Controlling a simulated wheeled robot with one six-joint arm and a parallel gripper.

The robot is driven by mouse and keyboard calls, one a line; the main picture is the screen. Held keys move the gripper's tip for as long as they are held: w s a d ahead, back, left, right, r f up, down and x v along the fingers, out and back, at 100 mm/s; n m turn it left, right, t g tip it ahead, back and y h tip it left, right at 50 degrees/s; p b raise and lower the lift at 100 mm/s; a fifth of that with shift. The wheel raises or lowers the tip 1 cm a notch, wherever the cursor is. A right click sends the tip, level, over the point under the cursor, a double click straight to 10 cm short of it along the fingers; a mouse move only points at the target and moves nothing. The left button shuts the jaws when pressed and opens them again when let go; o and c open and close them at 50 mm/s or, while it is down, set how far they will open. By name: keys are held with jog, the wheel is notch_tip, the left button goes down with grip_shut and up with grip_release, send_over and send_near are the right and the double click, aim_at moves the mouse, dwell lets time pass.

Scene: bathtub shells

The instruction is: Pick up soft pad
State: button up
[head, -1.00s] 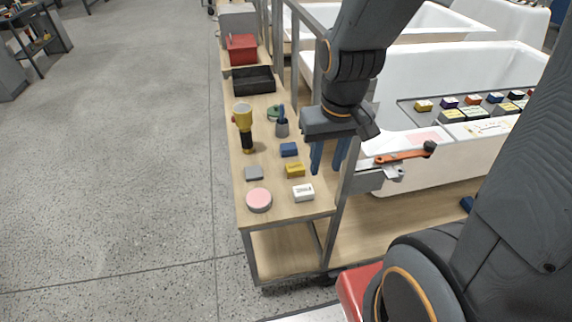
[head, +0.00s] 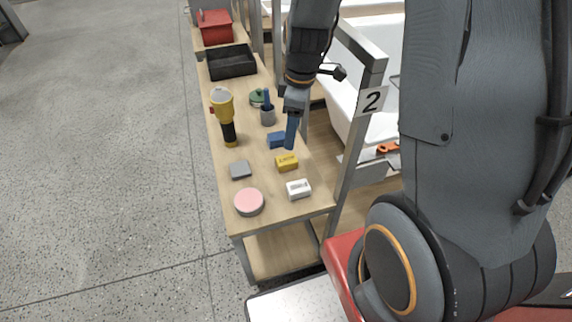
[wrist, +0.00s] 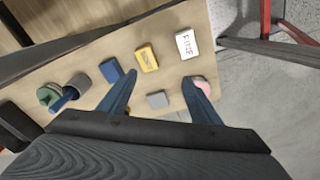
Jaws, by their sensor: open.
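A round pink-topped pad (head: 249,201) lies near the front left corner of the bench; in the wrist view it is partly hidden behind the right finger (wrist: 203,82). A small grey square pad (head: 240,169) lies behind it, and shows between the fingers in the wrist view (wrist: 158,100). No readable label tells which is the soft pad. My gripper (wrist: 160,80) is open and empty, pointing down above the bench. In the head view it (head: 291,135) is seen edge-on near the blue block.
A blue block (head: 276,139), a yellow block (head: 287,162) and a white labelled block (head: 298,189) stand in a row on the bench. A yellow-black tool (head: 226,118), grey cup (head: 267,116) and black tray (head: 231,62) are farther back. A post numbered 2 (head: 371,101) rises at right.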

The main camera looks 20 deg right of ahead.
aim_at(286, 159)
jog(key=w+f+n, duration=0.1)
jog(key=f+n, duration=0.1)
jog(key=w+f+n+b, duration=0.1)
jog(key=w+f, duration=0.1)
jog(key=w+f+n, duration=0.1)
jog(key=f+n, duration=0.1)
jog(key=shift+w+d+f+n, duration=0.15)
jog(key=shift+d+f+n, duration=0.15)
jog(key=shift+f, duration=0.6)
jog(key=shift+a+f+p, duration=0.2)
jog(key=shift+f+p, duration=0.3)
jog(key=shift+f, duration=1.2)
jog(key=shift+a+f+p, duration=0.2)
jog(key=shift+f+p, duration=0.25)
jog(key=shift+f, duration=1.2)
jog(key=shift+c, duration=0.5)
jog(key=c, duration=1.1)
jog(key=shift+r, duration=0.15)
jog(key=shift+r+b, duration=0.95)
jog(key=shift+r, duration=3.95)
